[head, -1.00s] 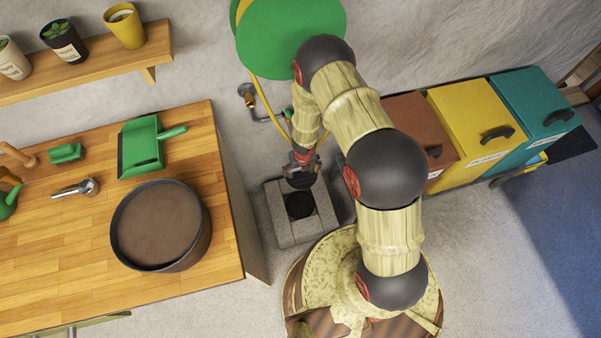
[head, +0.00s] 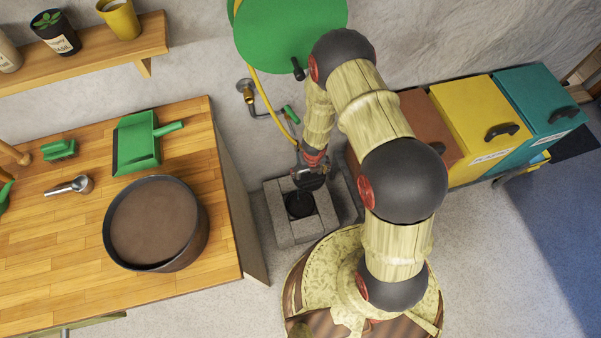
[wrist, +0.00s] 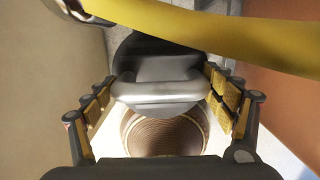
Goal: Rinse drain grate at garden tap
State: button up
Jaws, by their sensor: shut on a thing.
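My gripper (head: 310,180) is low over the concrete drain surround (head: 284,228) beside the bench. In the wrist view my gripper (wrist: 160,84) is shut on a dark grey piece with a bar-like handle, which looks like the drain grate (wrist: 160,92). Below it shows a round, brown, ribbed opening (wrist: 165,138). In the head view a dark round spot (head: 299,205) lies in the middle of the surround, partly covered by my gripper. The garden tap has a green handle (head: 291,114) on a wall pipe just above and left of my gripper. Water cannot be made out.
A yellow hose (head: 264,92) hangs from the green reel (head: 290,38) close to my arm and crosses the wrist view (wrist: 225,35). The wooden bench (head: 60,230) stands left; brown, yellow (head: 478,120) and teal bins stand right. Open floor lies at lower right.

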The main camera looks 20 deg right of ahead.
aim_at(318, 181)
jog(key=shift+s+d+b, duration=0.6)
jog(key=shift+s+b, duration=0.2)
jog(key=shift+s, duration=0.15)
jog(key=shift+s+d+b, duration=0.6)
jog(key=shift+s+b, duration=0.15)
jog(key=shift+s, duration=0.15)
jog(key=shift+s+d+r, duration=0.1)
jog(key=s+d+r, duration=0.2)
jog(key=s+r, duration=0.1)
jog(key=s, duration=0.1)
jog(key=shift+d+r+p, duration=0.35)
jog(key=shift+r, duration=0.05)
dwell(0.8)
